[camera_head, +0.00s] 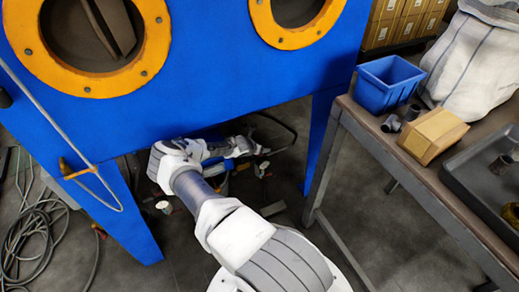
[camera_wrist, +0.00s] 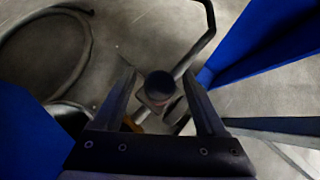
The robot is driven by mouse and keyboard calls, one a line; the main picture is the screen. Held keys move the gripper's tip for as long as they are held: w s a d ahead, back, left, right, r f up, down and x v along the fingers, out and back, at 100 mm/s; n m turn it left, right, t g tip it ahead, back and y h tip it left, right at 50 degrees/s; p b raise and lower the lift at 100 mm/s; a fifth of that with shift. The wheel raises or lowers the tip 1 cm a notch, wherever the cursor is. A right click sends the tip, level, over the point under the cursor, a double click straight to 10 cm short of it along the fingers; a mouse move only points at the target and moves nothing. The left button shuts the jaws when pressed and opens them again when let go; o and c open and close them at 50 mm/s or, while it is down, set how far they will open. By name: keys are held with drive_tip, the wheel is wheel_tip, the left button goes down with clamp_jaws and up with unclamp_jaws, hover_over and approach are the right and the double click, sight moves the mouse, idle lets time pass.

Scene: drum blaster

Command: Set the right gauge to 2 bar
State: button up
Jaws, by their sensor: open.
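My gripper (camera_wrist: 160,88) is open in the wrist view, one finger on each side of a dark round knob (camera_wrist: 159,84). The knob sits on a metal fitting joined to a pipe; I cannot tell whether the fingers touch it. In the head view my arm reaches under the blue cabinet, and its gripper end is too small and cluttered to make out. Two small pale round parts, possibly gauges, show there: a left one (camera_head: 163,206) and a right one (camera_head: 262,169). No dial reading can be made out. No gauge face is clear in the wrist view.
The blue cabinet (camera_head: 200,95) with orange port rings stands over my arm; its legs flank it. A workbench (camera_head: 345,105) on the right carries a blue bin (camera_head: 388,85), a cardboard box (camera_head: 432,135) and a dark tray. Hoses (camera_head: 35,235) lie on the floor at left.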

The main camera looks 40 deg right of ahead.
clamp_jaws()
idle(0.4)
drive_tip(key=shift+n+t+p, duration=0.3)
drive_tip(key=shift+n+p, duration=0.05)
drive_tip(key=shift+n, duration=0.05)
drive_tip(key=shift+n+t+y+p, duration=0.4)
drive_tip(key=shift+n+t+p, duration=0.1)
drive_tip(key=shift+n+t, duration=0.15)
drive_tip(key=shift+n+t+y, duration=0.9)
drive_tip(key=shift+n+t, duration=0.05)
drive_tip(key=shift+n, duration=0.9)
unclamp_jaws()
